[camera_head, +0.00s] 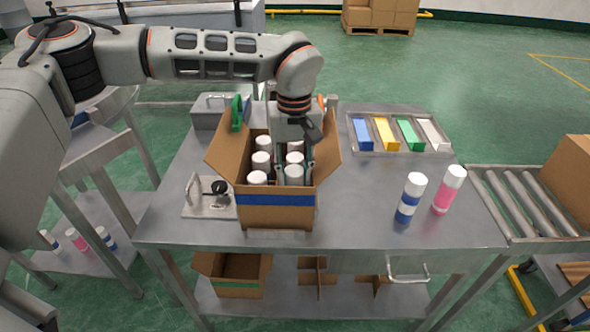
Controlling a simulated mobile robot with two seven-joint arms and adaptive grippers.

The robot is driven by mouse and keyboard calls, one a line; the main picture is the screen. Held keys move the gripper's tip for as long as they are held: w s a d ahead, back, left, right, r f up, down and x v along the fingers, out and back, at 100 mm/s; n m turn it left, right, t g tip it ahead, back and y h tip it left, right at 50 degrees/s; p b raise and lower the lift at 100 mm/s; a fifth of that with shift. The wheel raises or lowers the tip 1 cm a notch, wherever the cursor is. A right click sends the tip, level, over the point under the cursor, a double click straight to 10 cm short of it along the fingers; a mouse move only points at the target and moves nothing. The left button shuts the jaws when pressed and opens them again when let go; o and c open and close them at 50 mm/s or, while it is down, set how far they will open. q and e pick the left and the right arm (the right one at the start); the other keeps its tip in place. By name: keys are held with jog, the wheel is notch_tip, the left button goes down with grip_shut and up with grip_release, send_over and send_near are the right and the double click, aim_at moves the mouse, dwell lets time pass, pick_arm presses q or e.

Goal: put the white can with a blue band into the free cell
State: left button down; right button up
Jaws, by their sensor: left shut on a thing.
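An open cardboard box (277,219) with a blue stripe stands on the metal table, with several white-topped cans inside. My left gripper (294,177) reaches down into the box from above. Its fingers are shut on a white-topped can (294,172) at the box's near right. The side of this can is hidden by the box wall, so its band cannot be seen. Another white can with a blue band (410,198) stands upright on the table right of the box. The box's free cell cannot be made out behind the gripper and flaps. My right gripper is not in view.
A pink-banded can (448,190) stands beside the blue-banded one. A tray (398,147) with blue, yellow, green and white blocks lies at the back right. A metal plate with a handle (208,200) lies left of the box. A roller conveyor (525,203) is at the right.

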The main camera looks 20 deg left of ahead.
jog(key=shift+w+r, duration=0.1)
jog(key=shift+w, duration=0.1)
pick_arm(q)
jog(key=c, duration=1.4)
grip_release()
jog(key=shift+c, duration=0.2)
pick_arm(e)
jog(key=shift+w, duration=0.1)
pick_arm(q)
notch_tip(320, 180, up, 12)
jog(key=shift+s+f, duration=0.1)
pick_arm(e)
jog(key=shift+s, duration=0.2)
